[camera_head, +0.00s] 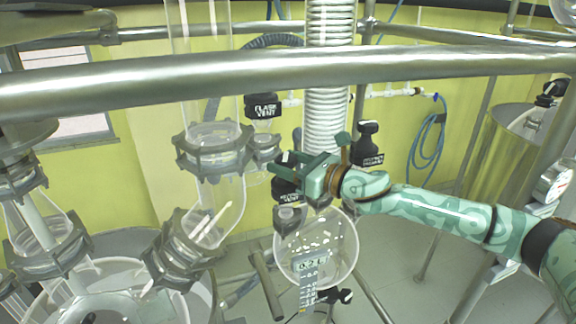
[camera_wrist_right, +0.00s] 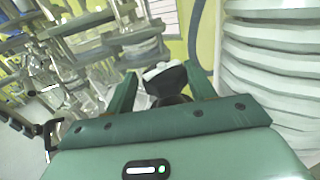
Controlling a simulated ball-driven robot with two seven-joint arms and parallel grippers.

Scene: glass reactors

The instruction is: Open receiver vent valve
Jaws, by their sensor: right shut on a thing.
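The receiver vent valve (camera_head: 286,188) is a black knob with white lettering, partly hidden by my gripper, above the round glass receiver (camera_head: 318,245). My right gripper (camera_head: 288,166) reaches in from the right and is shut on the valve's black knob. In the right wrist view the black knob (camera_wrist_right: 166,80) with a whitish top sits between the two green fingers (camera_wrist_right: 160,92). The knob's lower part is hidden behind the gripper body. I cannot tell how far the valve is turned. My left gripper is in neither view.
A flask vent valve (camera_head: 263,106) stands just behind and left of the gripper. Another black-capped valve (camera_head: 368,140) is to its right. A ribbed white coil (camera_head: 327,95) rises close behind. A thick metal rail (camera_head: 300,75) crosses above. Clamped glass pipes (camera_head: 214,160) stand to the left.

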